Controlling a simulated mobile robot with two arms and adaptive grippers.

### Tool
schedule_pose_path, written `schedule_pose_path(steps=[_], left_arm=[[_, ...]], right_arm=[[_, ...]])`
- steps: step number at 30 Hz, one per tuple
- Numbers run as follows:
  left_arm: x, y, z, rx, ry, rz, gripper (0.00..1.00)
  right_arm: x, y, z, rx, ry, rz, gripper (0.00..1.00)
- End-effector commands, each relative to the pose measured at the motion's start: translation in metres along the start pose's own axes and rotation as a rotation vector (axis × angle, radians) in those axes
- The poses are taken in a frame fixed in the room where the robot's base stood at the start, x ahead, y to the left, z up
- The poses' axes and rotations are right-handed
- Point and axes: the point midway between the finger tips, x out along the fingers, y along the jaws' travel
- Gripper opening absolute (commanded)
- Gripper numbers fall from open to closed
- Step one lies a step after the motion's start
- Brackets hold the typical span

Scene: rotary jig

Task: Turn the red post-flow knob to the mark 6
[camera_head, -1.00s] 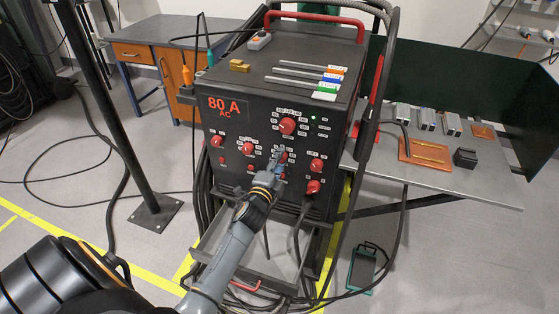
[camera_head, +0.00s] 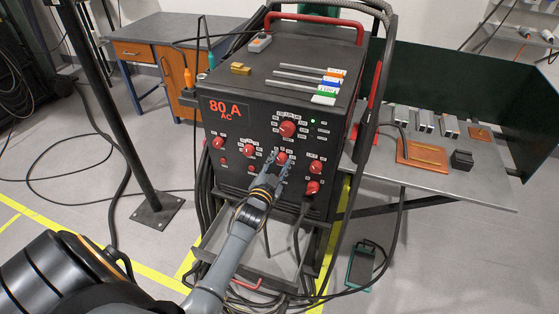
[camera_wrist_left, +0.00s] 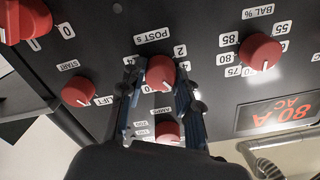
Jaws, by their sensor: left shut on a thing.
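The red post-flow knob (camera_head: 282,157) is on the front of the black welding machine (camera_head: 225,150), below the large top knob. It shows close up in the left wrist view (camera_wrist_left: 161,72), below the "POST s" label (camera_wrist_left: 152,36), and that view is upside down. My left gripper (camera_head: 277,165) is at this knob, with one finger on each side in the left wrist view, shut on it. A white pointer line is on the knob's face. The figures 2 and 4 show beside it; the fingers partly cover the rest of the scale, so I cannot read the mark 6 clearly.
Other red knobs are close by: the balance knob (camera_wrist_left: 261,52), the start knob (camera_wrist_left: 79,91) and the amps knob (camera_wrist_left: 169,132). Cables hang in front of the machine. A steel table (camera_head: 455,190) stands at the right.

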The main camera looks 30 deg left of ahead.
Motion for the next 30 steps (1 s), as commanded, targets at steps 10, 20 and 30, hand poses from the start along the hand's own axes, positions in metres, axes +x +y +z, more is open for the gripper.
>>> schedule_pose_path(steps=[10, 20, 30], left_arm=[[-0.0007, 0.0009, 0.0019, -0.16, -0.005, 0.003, 0.01], [-0.0008, 0.0013, 0.0024, -0.196, -0.005, 0.003, 0.01], [-0.0009, 0.0015, 0.0025, -0.195, -0.006, 0.003, 0.45]], right_arm=[[-0.0059, 0.0005, -0.0004, 0.0, 0.0, 0.0, 0.0], [-0.0066, 0.0016, -0.0003, 0.0, 0.0, 0.002, 0.0], [-0.0066, 0.0022, -0.0001, -0.001, -0.001, 0.002, 0.0]])
